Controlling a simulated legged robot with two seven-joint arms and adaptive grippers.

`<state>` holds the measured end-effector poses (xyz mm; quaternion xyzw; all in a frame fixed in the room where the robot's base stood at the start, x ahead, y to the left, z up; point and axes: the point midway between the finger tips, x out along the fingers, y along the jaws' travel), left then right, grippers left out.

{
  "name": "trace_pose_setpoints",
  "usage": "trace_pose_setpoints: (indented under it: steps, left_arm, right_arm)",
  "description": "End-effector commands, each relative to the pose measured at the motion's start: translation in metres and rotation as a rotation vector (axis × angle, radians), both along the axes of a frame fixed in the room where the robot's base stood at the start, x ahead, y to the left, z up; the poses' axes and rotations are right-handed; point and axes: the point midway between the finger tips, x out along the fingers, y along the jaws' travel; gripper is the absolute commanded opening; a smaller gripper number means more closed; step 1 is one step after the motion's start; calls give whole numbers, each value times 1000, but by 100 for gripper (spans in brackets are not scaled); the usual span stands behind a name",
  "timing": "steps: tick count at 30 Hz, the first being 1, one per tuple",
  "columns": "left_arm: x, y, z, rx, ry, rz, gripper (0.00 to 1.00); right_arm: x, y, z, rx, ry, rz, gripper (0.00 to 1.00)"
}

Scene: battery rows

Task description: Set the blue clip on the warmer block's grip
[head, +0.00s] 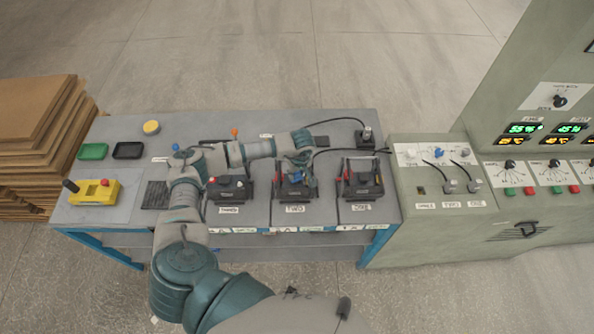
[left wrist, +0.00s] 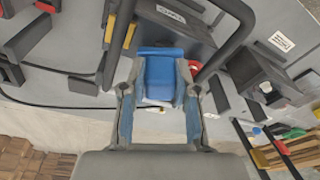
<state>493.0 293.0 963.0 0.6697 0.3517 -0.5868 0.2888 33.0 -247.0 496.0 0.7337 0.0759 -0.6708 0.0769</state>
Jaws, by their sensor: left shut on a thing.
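My left gripper (head: 301,157) reaches across the bench from the left, over the back of the middle battery block (head: 295,188). In the left wrist view the left gripper (left wrist: 160,98) is shut on a blue clip (left wrist: 160,72), which sits between its two fingertips. Other battery blocks stand to the left (head: 230,189) and to the right (head: 361,182), each with a dark raised grip. I cannot tell which block is the warmer one. Whether the clip touches a grip is unclear. My right gripper is not in view.
A grey cabinet (head: 420,225) with cables and plugs adjoins the bench (head: 130,205) on the right. A black cable runs behind the blocks to a small device (head: 366,137). A yellow box (head: 95,193), a green tray (head: 93,151) and a black tray (head: 128,150) stand at the left.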

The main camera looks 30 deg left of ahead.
Motion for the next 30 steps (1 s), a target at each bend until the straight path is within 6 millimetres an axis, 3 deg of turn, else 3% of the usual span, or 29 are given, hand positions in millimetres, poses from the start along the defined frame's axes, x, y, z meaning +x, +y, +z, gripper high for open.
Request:
trace_pose_setpoints:
  steps: [7, 8, 10, 11, 22, 26, 30]
  left_arm:
    - [0, 1, -2, -1, -2, 0, 0]
    - [0, 1, -2, -1, -1, 0, 35]
    - [0, 0, -1, 0, -1, 0, 53]
    - [0, 0, -1, 0, -1, 0, 55]
    - [1, -3, 5, 1, -3, -1, 55]
    - [-1, -4, 23, -1, -6, -3, 55]
    - [-2, -8, 55, -2, -7, -2, 55]
  right_arm:
    - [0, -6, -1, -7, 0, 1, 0]
    - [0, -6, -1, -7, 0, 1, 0]
    - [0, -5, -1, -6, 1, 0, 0]
    - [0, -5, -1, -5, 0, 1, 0]
    - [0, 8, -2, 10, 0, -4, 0]
    - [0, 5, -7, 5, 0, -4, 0]
    - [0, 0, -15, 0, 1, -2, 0]
